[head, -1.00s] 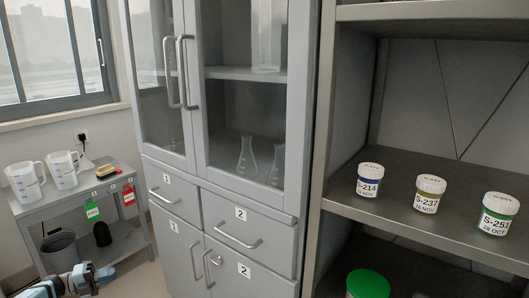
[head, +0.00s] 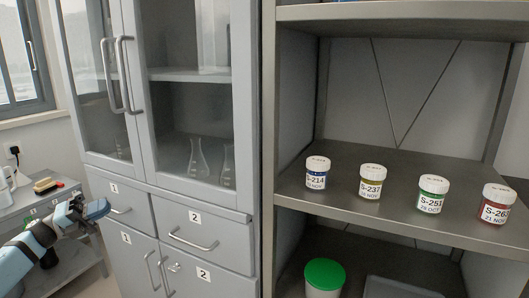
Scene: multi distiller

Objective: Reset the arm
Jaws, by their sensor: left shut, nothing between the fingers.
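My left gripper (head: 96,208) shows at the lower left of the head view, at the end of my blue and black arm. It is shut and empty, in front of the grey cabinet (head: 230,165) near its left drawer. It appears apart from the drawer handle, though the depth is hard to judge. My right gripper is not in view.
A metal shelf (head: 400,222) on the right carries jars labelled S-214 (head: 317,173), S-237 (head: 369,182), S-251 (head: 432,195) and a red one (head: 492,205). A green-lidded container (head: 324,277) stands below. A side table (head: 22,206) is at left.

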